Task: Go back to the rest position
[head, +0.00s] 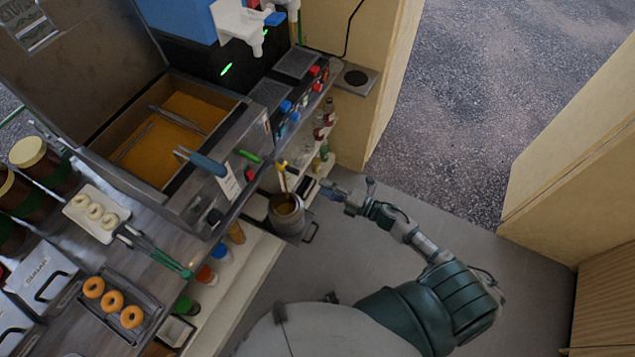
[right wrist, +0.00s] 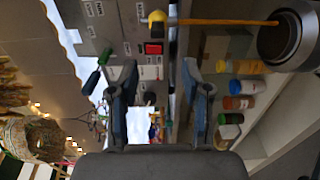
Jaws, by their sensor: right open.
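My right gripper (head: 345,196) is in the head view, to the right of the counter front, above the grey floor. In the right wrist view its two fingers (right wrist: 160,95) stand apart with nothing between them. My right arm reaches out from the bottom of the head view, bent at the elbow. My left gripper does not show in the head view.
A metal pot (head: 288,216) with a wooden-handled tool stands left of my right gripper. The fryer (head: 205,180), shelf bottles (head: 222,254) and a doughnut tray (head: 150,318) are further left. Wooden walls (head: 570,195) stand at right. The floor (head: 420,255) between is clear.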

